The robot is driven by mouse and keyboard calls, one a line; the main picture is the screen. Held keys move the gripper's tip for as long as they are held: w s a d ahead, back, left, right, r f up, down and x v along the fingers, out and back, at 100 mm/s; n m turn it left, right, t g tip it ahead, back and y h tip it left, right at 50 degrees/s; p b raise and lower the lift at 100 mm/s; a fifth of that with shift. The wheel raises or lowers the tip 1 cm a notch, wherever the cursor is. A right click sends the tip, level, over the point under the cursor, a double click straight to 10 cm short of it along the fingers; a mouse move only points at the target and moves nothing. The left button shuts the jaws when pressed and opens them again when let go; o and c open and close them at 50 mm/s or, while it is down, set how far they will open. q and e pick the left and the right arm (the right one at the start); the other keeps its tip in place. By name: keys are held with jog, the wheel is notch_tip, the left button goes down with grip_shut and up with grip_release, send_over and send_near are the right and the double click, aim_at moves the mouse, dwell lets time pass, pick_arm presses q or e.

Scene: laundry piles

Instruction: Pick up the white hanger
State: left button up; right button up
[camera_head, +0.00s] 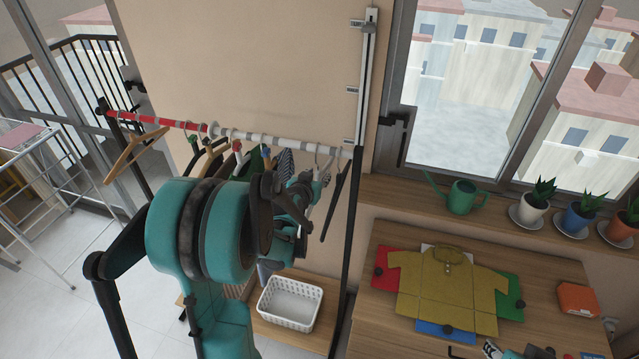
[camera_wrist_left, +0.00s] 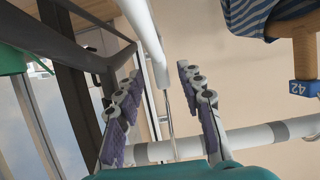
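The white hanger (camera_wrist_left: 147,38) hangs by its thin metal hook from the rail (camera_wrist_left: 240,142). In the left wrist view it runs between the two fingers of my left gripper (camera_wrist_left: 160,95). The fingers stand apart on either side of it, with gaps showing, so the gripper is open. In the head view my left gripper (camera_head: 308,190) is at the right end of the rail, and the white hanger (camera_head: 327,163) shows only partly there. My right gripper (camera_head: 495,350) shows only in part at the bottom edge; its opening cannot be made out.
Hangers and clothes hang left of my gripper, including a wooden hanger (camera_head: 130,152). A striped garment (camera_wrist_left: 262,14) and a blue size tag (camera_wrist_left: 304,88) are close by. A dark rack post (camera_head: 348,250) stands right. A white basket (camera_head: 290,304) sits below; a yellow shirt (camera_head: 448,285) lies on the table.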

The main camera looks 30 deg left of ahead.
pick_arm(q)
jog(key=shift+x, duration=1.15)
jog(key=shift+s+r, duration=0.1)
jog(key=shift+s, duration=0.1)
jog(key=shift+c, duration=0.9)
grip_shut()
